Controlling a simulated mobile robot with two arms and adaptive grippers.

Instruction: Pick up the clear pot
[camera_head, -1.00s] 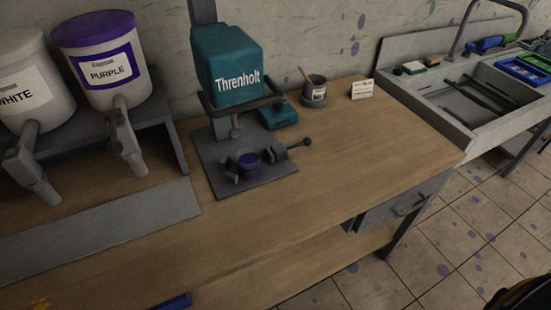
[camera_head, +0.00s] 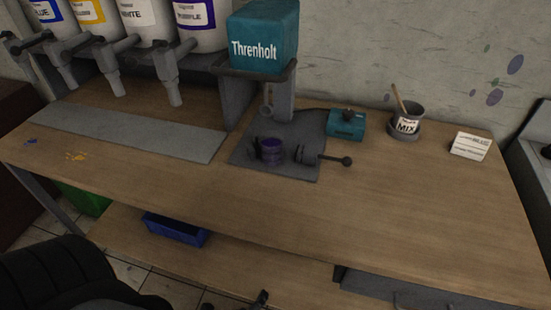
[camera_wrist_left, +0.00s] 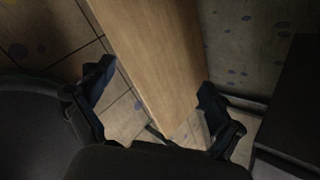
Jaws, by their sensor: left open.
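A small pot with purple in it (camera_head: 271,150) stands on the grey base plate of the Threnholt machine in the head view. It looks like the clear pot, but its see-through wall is hard to make out. Dark holder parts stand close beside it. My left gripper shows in the left wrist view (camera_wrist_left: 156,97), its two dark fingers wide apart with nothing held. It is over the table's edge, away from the pot. In the head view my left arm is at the bottom left, below the table's front edge.
The Threnholt machine (camera_head: 263,42) overhangs the pot, and a black-knobbed handle (camera_head: 346,161) sticks out to its right. A teal box (camera_head: 346,124), a MIX cup (camera_head: 406,121) and a card (camera_head: 469,145) stand right. Paint dispensers hang left. The wooden tabletop (camera_head: 400,210) is clear in front.

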